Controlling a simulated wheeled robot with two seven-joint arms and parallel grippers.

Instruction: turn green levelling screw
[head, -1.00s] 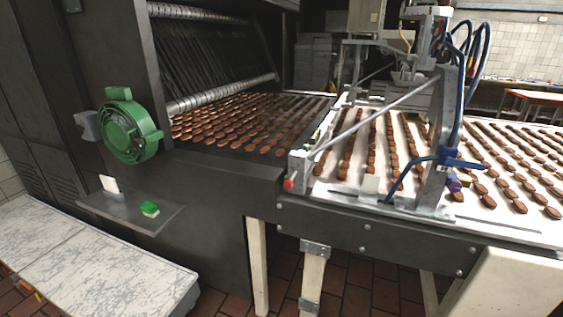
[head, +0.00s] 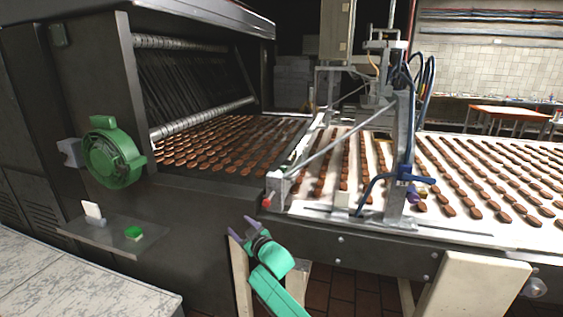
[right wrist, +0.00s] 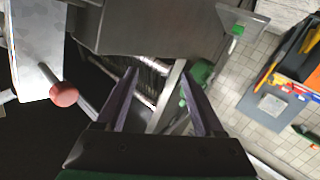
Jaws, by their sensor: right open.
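No part clearly shows as a green levelling screw. In the head view, a green handwheel (head: 112,158) sits on the side of the dark oven, and a small green block (head: 133,233) lies on the grey side shelf (head: 85,233). My right gripper (head: 242,229) is open and empty in front of the machine's lower side, its fingers pointing up and left. In the right wrist view, its two fingers (right wrist: 159,72) are apart with nothing between them. Green also shows beyond the right finger, partly hidden. My left gripper is not in view.
A red knob (head: 267,203) sits at the conveyor's near left corner; it also shows in the right wrist view (right wrist: 63,94). Rows of brown biscuits cover the white belt (head: 470,230). A pale table (head: 75,285) stands front left.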

